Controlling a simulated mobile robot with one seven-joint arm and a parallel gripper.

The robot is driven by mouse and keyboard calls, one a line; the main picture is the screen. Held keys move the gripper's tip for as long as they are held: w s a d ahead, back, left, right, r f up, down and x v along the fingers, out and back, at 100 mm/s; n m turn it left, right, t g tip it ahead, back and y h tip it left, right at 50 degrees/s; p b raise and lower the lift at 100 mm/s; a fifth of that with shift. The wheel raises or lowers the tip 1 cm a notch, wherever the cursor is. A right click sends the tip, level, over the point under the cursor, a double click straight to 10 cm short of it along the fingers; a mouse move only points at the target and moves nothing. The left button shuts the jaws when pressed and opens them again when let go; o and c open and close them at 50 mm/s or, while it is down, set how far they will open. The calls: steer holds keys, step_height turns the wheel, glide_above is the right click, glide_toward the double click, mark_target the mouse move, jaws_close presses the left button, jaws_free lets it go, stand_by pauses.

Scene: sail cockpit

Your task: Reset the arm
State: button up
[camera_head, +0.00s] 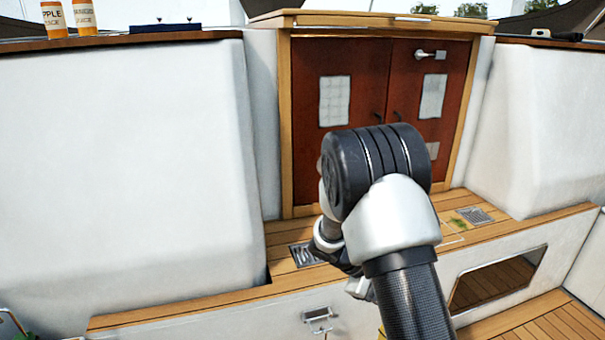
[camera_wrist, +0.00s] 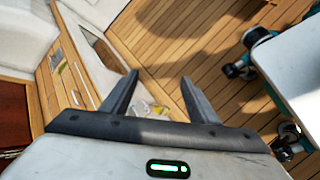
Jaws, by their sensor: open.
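My gripper shows in the wrist view (camera_wrist: 158,95) with its two dark fingers spread apart and nothing between them. Past the fingertips I see the wooden cockpit floor (camera_wrist: 165,35). In the head view my arm rises from the bottom and bends at a black and silver joint in front of the cabin doors. The gripper itself is mostly hidden behind the arm there.
Red-brown cabin doors (camera_head: 300,90) in a wooden frame stand ahead, above a wooden step (camera_head: 284,268). Two orange juice containers (camera_head: 53,20) (camera_head: 84,17) stand on the upper left ledge. A recessed opening (camera_head: 495,283) sits at lower right. My wheeled base shows right in the wrist view.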

steer(key=s+a+r+m+t+y, duration=0.1)
steer(key=s+a+r+m+y, duration=0.15)
steer(key=s+r, duration=0.5)
steer(key=s+a+r+m+y, duration=0.1)
steer(key=s+r+m+y, duration=0.25)
steer(key=r, duration=0.65)
steer(key=s+a+r+m+t+y, duration=0.2)
steer(key=s+a+r, duration=0.15)
steer(key=s, duration=0.35)
steer(key=s+a+r+m+t+y, duration=0.1)
steer(key=s+a+r+m+t, duration=0.1)
steer(key=s+r, duration=0.35)
step_height(320, 180, up, 26)
steer(key=s+p, duration=0.1)
steer(key=p, duration=2.7)
steer(key=shift+a+r, duration=0.2)
steer(key=shift+s, duration=0.1)
